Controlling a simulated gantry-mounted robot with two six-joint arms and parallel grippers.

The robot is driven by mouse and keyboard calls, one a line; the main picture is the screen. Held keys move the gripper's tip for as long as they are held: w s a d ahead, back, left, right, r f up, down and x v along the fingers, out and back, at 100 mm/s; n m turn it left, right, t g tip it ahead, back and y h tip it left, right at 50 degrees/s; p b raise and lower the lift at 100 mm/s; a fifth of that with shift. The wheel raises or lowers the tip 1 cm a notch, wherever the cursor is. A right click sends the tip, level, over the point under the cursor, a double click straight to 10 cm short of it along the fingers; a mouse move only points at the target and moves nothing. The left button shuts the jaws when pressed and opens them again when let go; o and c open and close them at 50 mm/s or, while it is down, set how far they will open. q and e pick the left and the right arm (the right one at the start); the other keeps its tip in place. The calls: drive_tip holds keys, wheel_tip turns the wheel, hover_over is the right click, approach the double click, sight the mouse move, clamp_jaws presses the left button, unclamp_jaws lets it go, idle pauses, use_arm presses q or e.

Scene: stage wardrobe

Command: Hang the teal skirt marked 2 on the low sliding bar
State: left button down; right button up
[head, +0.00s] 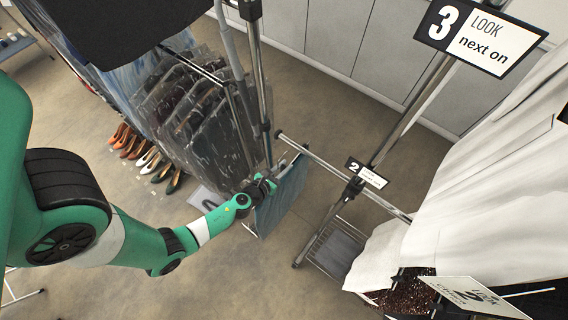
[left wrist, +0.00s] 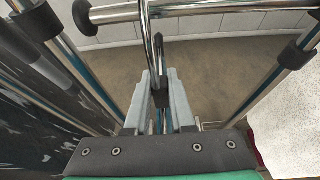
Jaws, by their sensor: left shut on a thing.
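My left gripper (head: 268,184) is shut on the hanger's neck, fingers (left wrist: 160,100) pointing towards the bar. The metal hook (left wrist: 148,42) rises from the fingers and crosses the bar close to its capped end. I cannot tell whether it rests on the bar. My right gripper is out of view.
A small sign with a 2 (head: 365,174) sits at the bar's right part. Bagged dark garments (head: 190,110) hang close left of my gripper, beside an upright post (head: 262,90). White garments (head: 470,170) hang at right. Shoes (head: 150,158) stand on the floor at left.

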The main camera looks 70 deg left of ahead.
sight(298, 155)
use_arm(q)
drive_tip(key=shift+w+a, duration=0.1)
drive_tip(key=shift+w, duration=0.05)
drive_tip(key=shift+w+a+r, duration=0.1)
drive_tip(key=shift+w+a, duration=0.45)
drive_tip(key=shift+w, duration=0.35)
drive_tip(key=shift+w+a, duration=0.45)
drive_tip(key=shift+w, duration=0.25)
drive_tip(key=shift+w+a, duration=0.45)
drive_tip(key=shift+w, duration=0.25)
drive_tip(key=shift+w+a, duration=0.45)
drive_tip(key=shift+w, duration=0.25)
drive_tip(key=shift+f+b, duration=0.25)
drive_tip(key=shift+b, duration=0.15)
drive_tip(key=shift+f+b, duration=1.5)
